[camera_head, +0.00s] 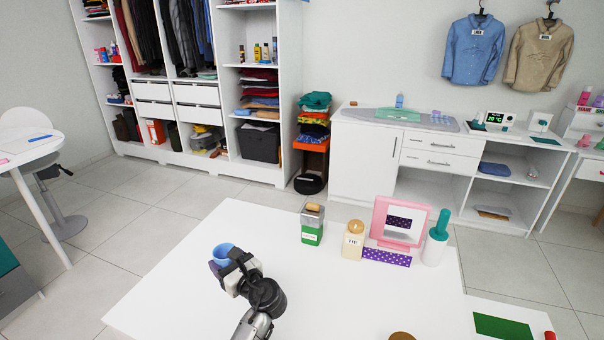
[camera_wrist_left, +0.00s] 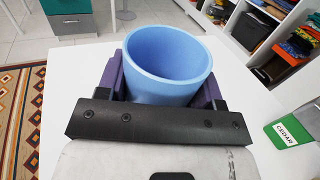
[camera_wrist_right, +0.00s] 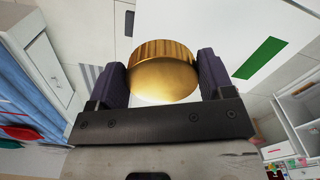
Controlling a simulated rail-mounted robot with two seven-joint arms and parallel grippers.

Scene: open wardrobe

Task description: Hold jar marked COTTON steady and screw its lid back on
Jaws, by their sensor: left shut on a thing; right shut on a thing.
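A light blue round jar (camera_head: 222,250) is on the left part of the white table; it also shows in the left wrist view (camera_wrist_left: 168,62), upright, open-topped and empty-looking. No COTTON label shows on its visible side. My left gripper (camera_head: 230,262) is shut on the jar, its purple fingers on either side of it. My right gripper (camera_wrist_right: 162,78) is shut on a gold ribbed lid (camera_wrist_right: 163,72), seen in the right wrist view. A brown-gold disc (camera_head: 402,336) at the bottom edge of the head view looks like this lid, to the right of the jar and apart from it.
On the white table (camera_head: 170,300) stand a green CEDAR box (camera_head: 312,228), a cream jar (camera_head: 353,240), a pink-framed mirror (camera_head: 400,222) and a white bottle with a green top (camera_head: 436,240). The table between the jar and the lid is clear.

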